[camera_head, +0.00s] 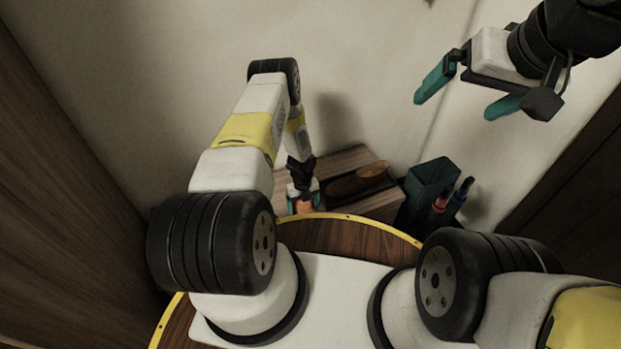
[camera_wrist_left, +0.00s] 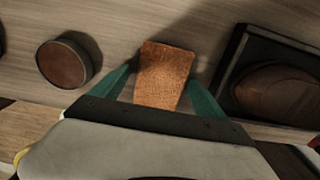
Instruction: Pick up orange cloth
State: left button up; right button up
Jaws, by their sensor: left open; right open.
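The orange cloth (camera_wrist_left: 164,76) lies on the wooden surface in the left wrist view, between the two teal fingers of my left gripper (camera_wrist_left: 163,88). In the head view a small orange patch of the cloth (camera_head: 304,206) shows just below my left gripper (camera_head: 303,194). My left gripper is open around the cloth, with a finger on each side; I cannot tell if they touch it. My right gripper (camera_head: 462,100) is open and empty, raised high at the upper right of the head view, well away from the cloth.
A round brown-topped container (camera_wrist_left: 64,64) stands left of the cloth. A dark tray (camera_wrist_left: 236,72) with a brown oval object (camera_wrist_left: 280,92) lies close to the right. A dark green bin (camera_head: 432,178) holding red- and blue-marked items stands right of the wooden surface (camera_head: 345,160).

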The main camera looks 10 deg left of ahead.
aim_at(303, 208)
pick_arm(q)
jog(key=shift+c, duration=0.5)
jog(key=c, duration=1.3)
jog(key=shift+c, duration=0.2)
jog(key=shift+r, duration=0.55)
notch_tip(303, 208, up, 2)
jog(key=shift+r, duration=0.1)
jog(key=shift+s+d+r, duration=0.1)
jog(key=shift+s+r, duration=0.1)
jog(key=shift+s, duration=0.4)
jog(key=s+d+r, duration=0.1)
jog(key=s, duration=1.3)
jog(key=shift+s+r, duration=0.15)
jog(key=shift+s, duration=0.25)
